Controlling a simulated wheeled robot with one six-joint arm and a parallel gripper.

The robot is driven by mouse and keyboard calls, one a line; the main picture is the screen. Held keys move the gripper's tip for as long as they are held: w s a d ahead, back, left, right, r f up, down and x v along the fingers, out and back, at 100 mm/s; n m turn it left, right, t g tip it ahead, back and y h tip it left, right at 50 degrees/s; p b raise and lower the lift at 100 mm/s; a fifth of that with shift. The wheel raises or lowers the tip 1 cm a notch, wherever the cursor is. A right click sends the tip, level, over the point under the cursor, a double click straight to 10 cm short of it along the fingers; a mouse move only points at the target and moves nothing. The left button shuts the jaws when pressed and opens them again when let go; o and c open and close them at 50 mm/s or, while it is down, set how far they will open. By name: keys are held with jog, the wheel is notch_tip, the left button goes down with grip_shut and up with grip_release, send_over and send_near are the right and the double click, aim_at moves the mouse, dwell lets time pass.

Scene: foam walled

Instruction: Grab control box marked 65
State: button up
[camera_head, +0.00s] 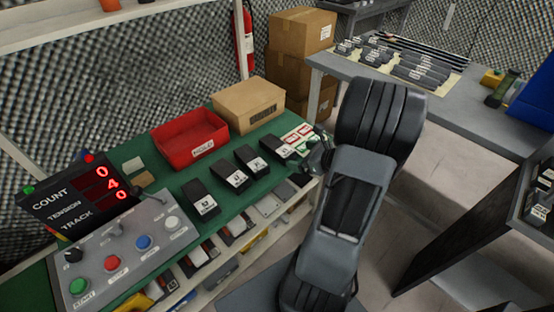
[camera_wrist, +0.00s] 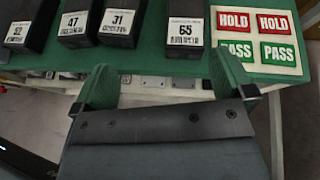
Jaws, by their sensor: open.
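The control box marked 65 (camera_wrist: 186,28) is black with a white label on its near end. It lies on the green bench top, at the right end of a row of similar black boxes. In the head view it appears to be the farthest box of the row (camera_head: 272,145). My gripper (camera_wrist: 163,62) is open and empty, its two green fingers set wide apart. It is short of the row, off the bench's front edge, with 31 and 65 both ahead of the gap between the fingers. In the head view the gripper (camera_head: 320,155) is partly hidden by my arm.
Boxes marked 31 (camera_wrist: 118,25) and 47 (camera_wrist: 74,26) stand left of 65, with another beyond. A HOLD/PASS card (camera_wrist: 257,40) lies close on its right. A red bin (camera_head: 189,138) and cardboard box (camera_head: 248,104) stand behind. A control panel (camera_head: 128,255) is at the left.

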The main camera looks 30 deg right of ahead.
notch_tip(320, 180, down, 3)
jog(key=d+m+h, duration=0.1)
jog(key=d+m, duration=0.1)
jog(key=d, duration=0.1)
jog(key=b, duration=0.2)
send_near(282, 149)
jog(key=w+f, duration=0.2)
jog(key=shift+w+a+f+t, duration=0.1)
jog(key=shift+w+a+t, duration=0.05)
jog(key=shift+w+t, duration=0.25)
jog(key=shift+b+x, duration=0.7)
jog(key=shift+x, duration=2.25)
jog(key=c, duration=1.2)
